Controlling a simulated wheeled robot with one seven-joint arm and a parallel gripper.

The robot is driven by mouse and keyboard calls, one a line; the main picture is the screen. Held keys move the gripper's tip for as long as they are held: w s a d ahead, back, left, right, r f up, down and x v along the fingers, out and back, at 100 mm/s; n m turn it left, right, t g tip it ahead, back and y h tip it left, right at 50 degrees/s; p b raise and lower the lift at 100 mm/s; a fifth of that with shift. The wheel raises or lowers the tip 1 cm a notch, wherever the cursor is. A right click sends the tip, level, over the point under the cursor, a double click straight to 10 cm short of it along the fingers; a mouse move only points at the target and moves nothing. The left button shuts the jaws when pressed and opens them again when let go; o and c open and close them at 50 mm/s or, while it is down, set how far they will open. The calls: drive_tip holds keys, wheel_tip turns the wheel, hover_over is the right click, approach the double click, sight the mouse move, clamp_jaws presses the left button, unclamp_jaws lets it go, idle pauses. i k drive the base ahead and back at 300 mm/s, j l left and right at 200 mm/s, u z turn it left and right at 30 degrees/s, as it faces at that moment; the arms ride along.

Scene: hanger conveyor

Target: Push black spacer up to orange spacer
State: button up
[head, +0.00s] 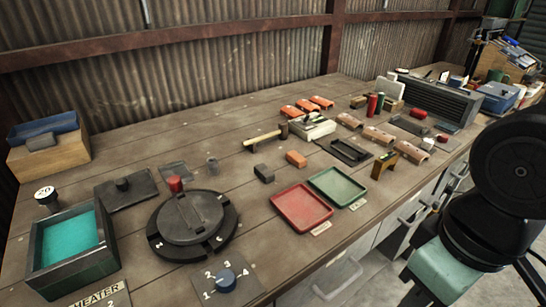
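The black spacer (264,173), a small dark block, lies on the wooden workbench near the middle of the head view. The orange spacer (296,159), a small block of similar size, lies on the bench just to its right and slightly farther back. A short gap of bare wood separates the two. Both lie flat, and nothing covers them. Part of my arm shows large at the right edge, well apart from both spacers. My gripper's fingers are not visible, so its state does not show.
A red tray (276,212) and a green tray (364,187) lie in front of the spacers. A round dark heater-like plate (178,238) sits to the left. A wooden-handled tool (262,138) lies behind. Bare bench lies left of the black spacer.

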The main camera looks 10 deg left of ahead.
sight(264, 173)
drive_tip(key=i+l, duration=0.45)
drive_tip(key=i+l+u, duration=0.2)
drive_tip(key=u, duration=0.15)
drive_tip(key=i+l+u, duration=0.5)
drive_tip(key=l+u, duration=0.15)
drive_tip(key=u, duration=0.9)
